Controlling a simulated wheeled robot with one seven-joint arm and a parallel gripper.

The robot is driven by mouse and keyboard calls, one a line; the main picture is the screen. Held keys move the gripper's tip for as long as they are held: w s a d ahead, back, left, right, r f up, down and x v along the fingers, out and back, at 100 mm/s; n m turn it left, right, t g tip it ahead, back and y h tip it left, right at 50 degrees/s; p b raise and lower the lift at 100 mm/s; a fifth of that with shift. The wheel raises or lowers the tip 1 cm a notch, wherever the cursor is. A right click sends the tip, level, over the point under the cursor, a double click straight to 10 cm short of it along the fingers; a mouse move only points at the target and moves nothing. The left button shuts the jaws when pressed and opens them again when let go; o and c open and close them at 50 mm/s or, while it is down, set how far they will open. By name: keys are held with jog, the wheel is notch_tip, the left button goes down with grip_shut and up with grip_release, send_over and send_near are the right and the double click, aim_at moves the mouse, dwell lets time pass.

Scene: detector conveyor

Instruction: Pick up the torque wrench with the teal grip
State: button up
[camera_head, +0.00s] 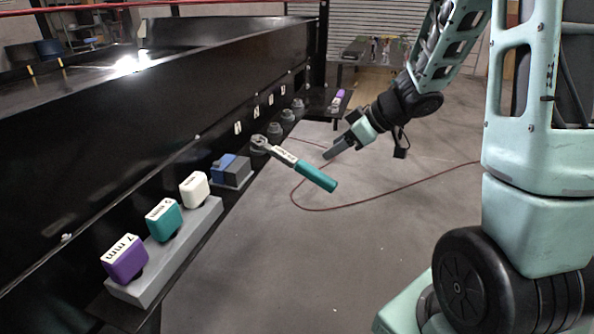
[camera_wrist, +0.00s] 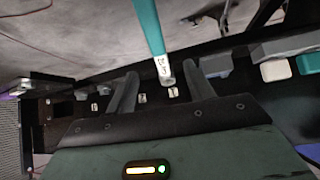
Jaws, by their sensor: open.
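The torque wrench has a teal grip (camera_head: 317,177), a silver labelled shaft (camera_head: 284,155) and a ratchet head (camera_head: 259,142). Its head is at the black ledge and its grip juts out over the floor. My gripper (camera_head: 329,154) is open and empty, just above and to the right of the grip in the head view, with a gap showing. In the wrist view, the teal grip (camera_wrist: 149,25) enters from the top and the labelled shaft (camera_wrist: 163,69) lies in line with the space between my open fingers (camera_wrist: 160,72). Their exact depth apart is unclear.
The black ledge (camera_head: 215,208) runs along the conveyor wall. It carries a grey block (camera_head: 165,272) with purple (camera_head: 125,259), teal (camera_head: 164,220) and white (camera_head: 194,190) pieces, a blue item (camera_head: 226,167) and several grey sockets. A red cable (camera_head: 400,190) lies on open floor.

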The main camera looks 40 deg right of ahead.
aim_at(308, 166)
jog(key=b+x, duration=0.1)
jog(key=x, duration=0.7)
jog(key=shift+w+f, duration=0.15)
jog(key=shift+d+b+x, duration=0.15)
jog(key=shift+b+x, duration=0.1)
jog(key=shift+x, duration=1.1)
jog(key=shift+d+b+x, duration=0.15)
jog(key=shift+b+x, duration=0.05)
jog(key=shift+x, duration=1.1)
grip_shut()
